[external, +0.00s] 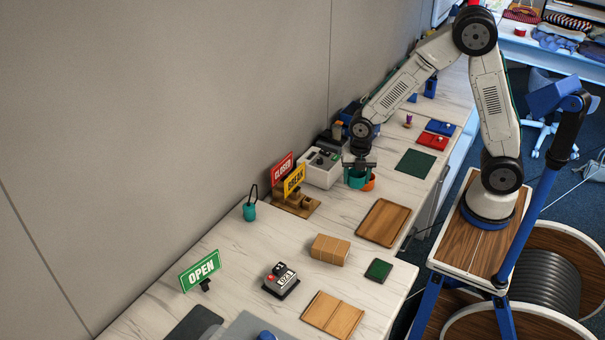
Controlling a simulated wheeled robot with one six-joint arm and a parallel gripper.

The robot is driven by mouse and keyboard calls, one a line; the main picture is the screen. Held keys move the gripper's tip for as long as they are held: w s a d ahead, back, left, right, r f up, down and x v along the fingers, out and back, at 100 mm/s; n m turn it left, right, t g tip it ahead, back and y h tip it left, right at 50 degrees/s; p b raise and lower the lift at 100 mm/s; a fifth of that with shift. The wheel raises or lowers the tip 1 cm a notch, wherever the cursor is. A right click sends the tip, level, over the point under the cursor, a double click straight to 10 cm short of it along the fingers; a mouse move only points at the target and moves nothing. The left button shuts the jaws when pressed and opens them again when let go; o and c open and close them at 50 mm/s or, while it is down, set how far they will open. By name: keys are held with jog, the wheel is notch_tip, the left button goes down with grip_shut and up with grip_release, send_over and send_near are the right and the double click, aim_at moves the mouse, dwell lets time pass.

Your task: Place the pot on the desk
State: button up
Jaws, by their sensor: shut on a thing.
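A teal pot (355,181) is at the end of my arm over the white marble-patterned desk (340,210). My gripper (359,164) points down and is shut on the rim of the teal pot. An orange pot (370,184) shows just right of the teal pot and is partly hidden behind it. I cannot tell whether the teal pot's base touches the desk or hangs slightly above it.
A white machine (320,168) stands left of the pots, beside red and yellow signs (291,179). A green mat (415,163) lies to the right and a wooden tray (382,222) in front. Bare desk lies between the signs and the tray.

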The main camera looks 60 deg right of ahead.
aim_at(354, 202)
notch_tip(354, 202, down, 8)
jog(key=shift+r, duration=0.2)
jog(key=shift+f, duration=0.1)
jog(key=o, duration=1)
